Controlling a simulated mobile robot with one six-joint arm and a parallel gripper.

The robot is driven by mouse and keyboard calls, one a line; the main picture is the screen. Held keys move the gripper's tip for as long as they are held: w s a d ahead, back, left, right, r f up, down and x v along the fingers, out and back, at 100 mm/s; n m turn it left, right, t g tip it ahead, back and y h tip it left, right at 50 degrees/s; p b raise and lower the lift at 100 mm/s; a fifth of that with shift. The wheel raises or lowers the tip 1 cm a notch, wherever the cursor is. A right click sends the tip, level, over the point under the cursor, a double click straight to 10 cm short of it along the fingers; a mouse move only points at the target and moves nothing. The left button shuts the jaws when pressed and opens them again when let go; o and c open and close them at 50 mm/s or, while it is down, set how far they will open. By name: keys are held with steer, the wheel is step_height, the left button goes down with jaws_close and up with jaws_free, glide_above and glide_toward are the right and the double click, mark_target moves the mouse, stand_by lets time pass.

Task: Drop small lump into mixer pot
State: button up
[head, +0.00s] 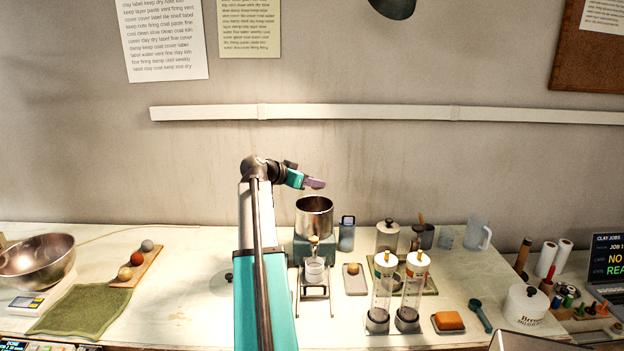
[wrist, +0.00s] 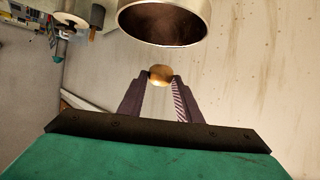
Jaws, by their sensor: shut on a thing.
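The mixer pot (head: 314,222) is an open steel cylinder on a dark teal base at the back of the table. In the wrist view its wide mouth (wrist: 165,22) faces me, dark inside, just beyond the fingertips. My gripper (head: 314,184) is above the pot's rim in the head view. In the wrist view my gripper (wrist: 160,84) is shut on a small tan, rounded lump (wrist: 160,73) at its fingertips. The lump looks apart from the pot. In the head view I cannot make out the lump in the jaws.
Clear cylinders (head: 382,290) with tan knobs stand right of the pot. A lidded canister (head: 387,237) and a small display device (head: 347,234) stand beside it. A steel bowl (head: 38,262) and a wooden board (head: 146,262) with several balls are at left. The wall is close behind.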

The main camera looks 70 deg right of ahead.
steer(key=shift+f, duration=0.1)
steer(key=o, duration=1.1)
steer(key=shift+a, duration=0.15)
steer(key=b+v, duration=0.3)
steer(key=v, duration=1)
steer(key=shift+w+a, duration=0.1)
steer(key=shift+a, duration=0.15)
